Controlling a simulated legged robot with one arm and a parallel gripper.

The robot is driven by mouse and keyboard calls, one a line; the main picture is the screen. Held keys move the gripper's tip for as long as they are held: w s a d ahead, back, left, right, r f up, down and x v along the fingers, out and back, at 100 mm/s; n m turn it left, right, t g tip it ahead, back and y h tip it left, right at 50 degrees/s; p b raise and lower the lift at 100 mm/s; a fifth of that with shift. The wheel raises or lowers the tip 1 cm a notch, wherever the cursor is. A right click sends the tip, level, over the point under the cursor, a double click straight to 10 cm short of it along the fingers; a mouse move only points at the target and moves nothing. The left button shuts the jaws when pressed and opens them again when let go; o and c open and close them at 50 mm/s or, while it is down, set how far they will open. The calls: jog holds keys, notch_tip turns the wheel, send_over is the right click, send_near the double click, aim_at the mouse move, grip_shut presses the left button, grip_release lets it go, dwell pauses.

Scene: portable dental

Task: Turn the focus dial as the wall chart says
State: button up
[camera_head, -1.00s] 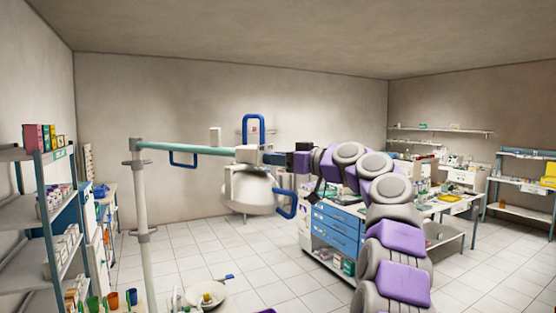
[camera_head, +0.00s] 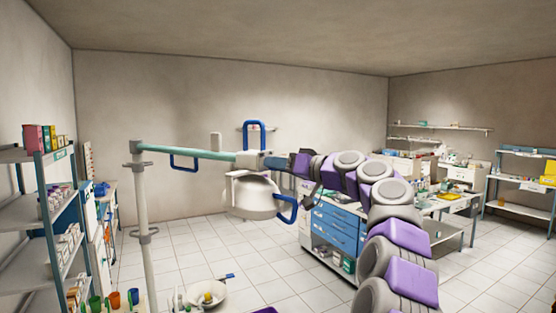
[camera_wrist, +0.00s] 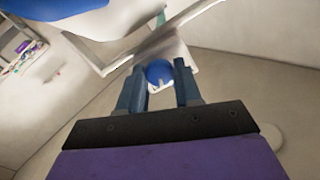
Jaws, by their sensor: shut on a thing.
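A lamp with a white head (camera_head: 252,197) hangs from a teal arm (camera_head: 195,151) on a pale pole, left of centre in the head view. A blue handle (camera_head: 287,209) sticks out at its right side. My gripper (camera_head: 267,160) is at the joint above the lamp head. In the wrist view my gripper (camera_wrist: 159,84) has its two fingers on either side of a round blue knob (camera_wrist: 159,71), likely the focus dial, and is shut on it. Any mark on the knob is not readable. I cannot make out a readable wall chart.
A blue loop (camera_head: 254,122) rises behind the lamp arm. A shelf rack (camera_head: 42,206) stands at left. A blue drawer cabinet (camera_head: 336,229) stands behind my arm. A small basin (camera_head: 207,296) is low at centre. The tiled floor (camera_head: 185,245) between is clear.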

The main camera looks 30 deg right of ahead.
jog(key=shift+r+m+p, duration=0.15)
jog(key=shift+m+p, duration=0.45)
jog(key=shift+m, duration=0.2)
jog(key=shift+f+m+p, duration=0.25)
jog(key=shift+m+p, duration=0.6)
jog(key=shift+m, duration=0.15)
jog(key=o, duration=1)
jog(key=shift+d, duration=0.15)
jog(key=shift+o, duration=0.2)
jog(key=shift+s, duration=0.1)
jog(key=v, duration=1.7)
jog(key=shift+d, duration=0.15)
